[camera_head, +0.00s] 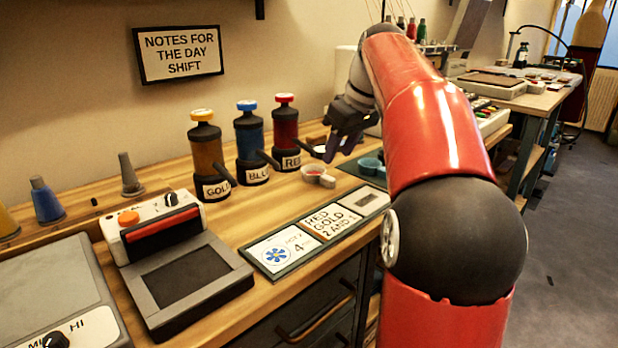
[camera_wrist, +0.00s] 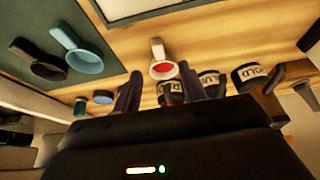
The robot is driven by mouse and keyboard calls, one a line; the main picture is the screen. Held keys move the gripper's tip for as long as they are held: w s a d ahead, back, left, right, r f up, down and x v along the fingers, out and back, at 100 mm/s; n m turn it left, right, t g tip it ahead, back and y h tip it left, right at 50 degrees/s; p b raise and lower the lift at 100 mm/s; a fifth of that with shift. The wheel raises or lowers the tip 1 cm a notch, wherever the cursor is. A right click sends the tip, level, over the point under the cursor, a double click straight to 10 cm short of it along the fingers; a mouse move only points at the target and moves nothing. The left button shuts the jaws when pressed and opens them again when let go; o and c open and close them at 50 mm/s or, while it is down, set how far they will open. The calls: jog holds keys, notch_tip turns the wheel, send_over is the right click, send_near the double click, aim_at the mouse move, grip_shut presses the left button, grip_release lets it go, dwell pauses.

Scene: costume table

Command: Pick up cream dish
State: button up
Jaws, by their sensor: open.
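The cream dish (camera_head: 327,181) is a small round cup with a short handle. It sits on the wooden worktop in front of the red bottle, and it also shows in the wrist view (camera_wrist: 158,50) with red inside. My gripper (camera_head: 338,150) is above and just behind the dish in the head view, pointing down. In the wrist view its two dark fingers (camera_wrist: 159,88) are apart and empty, with the dish showing between and beyond their tips. The gripper does not appear to touch the dish.
A teal dish (camera_head: 370,164) lies on a dark mat to the right, beside a black dish (camera_wrist: 38,62). Gold (camera_head: 207,155), blue (camera_head: 250,145) and red (camera_head: 285,133) pump bottles stand left of the dish. A label strip (camera_head: 268,256) and a press (camera_head: 190,277) lie nearer.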

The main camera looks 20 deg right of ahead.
aim_at(327, 177)
jog(key=x, duration=0.7)
jog(key=shift+w+f+b, duration=0.15)
jog(key=shift+f+b, duration=0.05)
jog(key=shift+b, duration=0.2)
grip_shut()
